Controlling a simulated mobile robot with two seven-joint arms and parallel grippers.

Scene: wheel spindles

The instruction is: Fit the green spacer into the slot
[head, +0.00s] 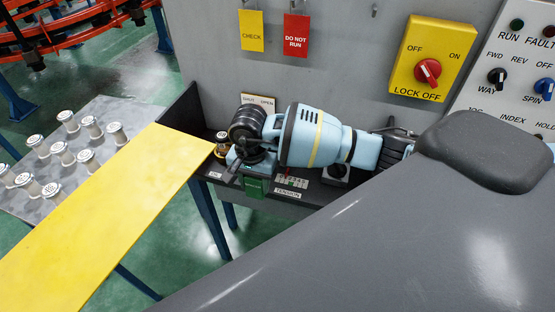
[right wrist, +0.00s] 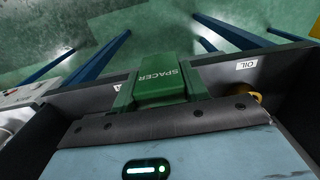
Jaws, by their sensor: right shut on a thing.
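The green spacer (head: 257,186) is at the front edge of the dark shelf, below my right gripper (head: 246,168). In the right wrist view the spacer (right wrist: 160,82) shows its label and points out past the gripper's pale blue body. Green side parts flank it there; I cannot tell whether they belong to the spacer or to a holder. My right gripper is shut on the spacer, its fingertips mostly hidden. I cannot make out the slot or whether the spacer is in it. My left gripper is not in view.
A small brass-topped bottle (head: 221,145) stands left of the gripper by the OIL label. A yellow board (head: 110,215) and a grey tray (head: 105,115) with several spindles lie left. The lock-off box (head: 432,58) is on the wall above.

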